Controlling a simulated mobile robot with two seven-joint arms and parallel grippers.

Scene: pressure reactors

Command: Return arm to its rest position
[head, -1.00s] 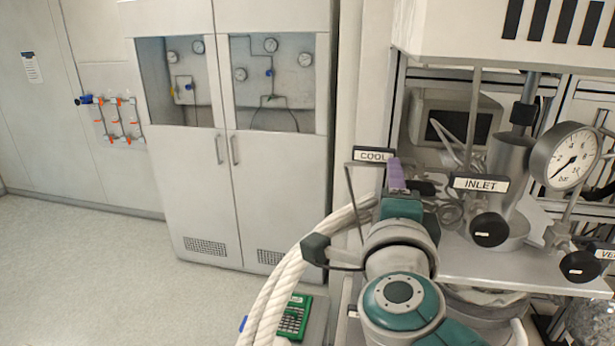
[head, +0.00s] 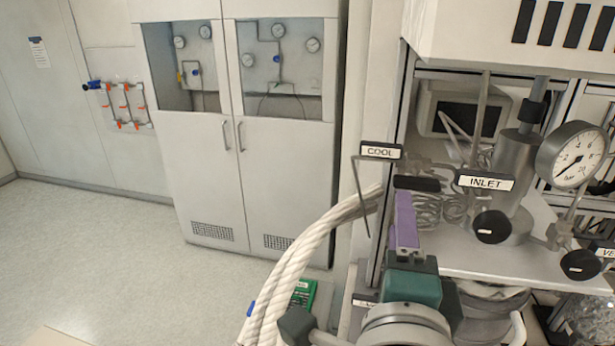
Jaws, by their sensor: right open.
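My right gripper (head: 404,205) has purple fingers on a teal wrist and points away from me at the reactor stand. It is open, with nothing seen between its fingers. Its fingertips appear just below the black handle (head: 417,184) near the COOL label (head: 381,151); a small gap shows between them in the picture, though depth is hard to judge. The rest of my right arm runs down out of the bottom edge. My left gripper is not in view.
The INLET knob (head: 491,227) and a pressure gauge (head: 574,156) stand to the right of the gripper. A thick white braided hose (head: 310,250) curves down on its left. A green calculator-like device (head: 303,293) lies below. Open floor spreads left before a cabinet (head: 285,180).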

